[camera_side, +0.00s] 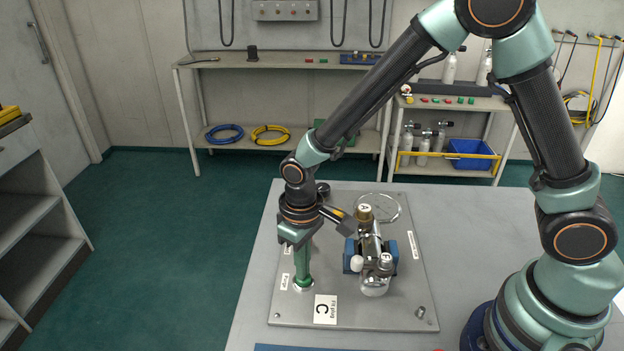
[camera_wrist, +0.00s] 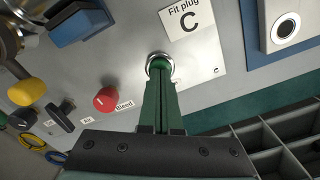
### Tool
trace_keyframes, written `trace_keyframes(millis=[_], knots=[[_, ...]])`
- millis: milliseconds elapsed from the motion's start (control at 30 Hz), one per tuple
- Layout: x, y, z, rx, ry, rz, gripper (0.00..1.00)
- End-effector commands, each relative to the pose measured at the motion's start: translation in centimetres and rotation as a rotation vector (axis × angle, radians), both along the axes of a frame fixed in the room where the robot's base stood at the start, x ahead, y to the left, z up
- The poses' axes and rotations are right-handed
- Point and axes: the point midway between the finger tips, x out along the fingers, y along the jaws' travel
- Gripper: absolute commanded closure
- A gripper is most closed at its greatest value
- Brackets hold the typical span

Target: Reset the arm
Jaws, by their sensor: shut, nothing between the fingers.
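My gripper (camera_side: 302,276) points straight down over the left side of the grey panel (camera_side: 400,310). Its two long green fingers are shut against each other with nothing between them. Their tips are at a chrome-ringed port (camera_side: 296,287), beside the white "Fit plug C" card (camera_side: 325,309). In the wrist view the fingers (camera_wrist: 160,82) reach the port (camera_wrist: 158,57) and partly cover it. I cannot tell whether the tips are inside the ring or just above it. The card also shows in the wrist view (camera_wrist: 189,20).
A metal valve assembly (camera_side: 374,282) in a blue holder (camera_side: 350,251) stands right of my gripper. The wrist view shows a red Bleed knob (camera_wrist: 106,99), a black lever (camera_wrist: 60,118) and a yellow knob (camera_wrist: 27,90) nearby. The table right of the panel (camera_side: 470,230) is clear.

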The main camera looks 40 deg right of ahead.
Motion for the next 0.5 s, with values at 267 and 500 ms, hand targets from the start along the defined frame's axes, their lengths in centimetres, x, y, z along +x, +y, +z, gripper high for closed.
trace_keyframes(millis=[267,500], knots=[[-0.03,-0.01,-0.55,0.000,0.001,0.000,1.00],[-0.05,-0.02,-0.76,-0.001,0.002,0.000,1.00]])
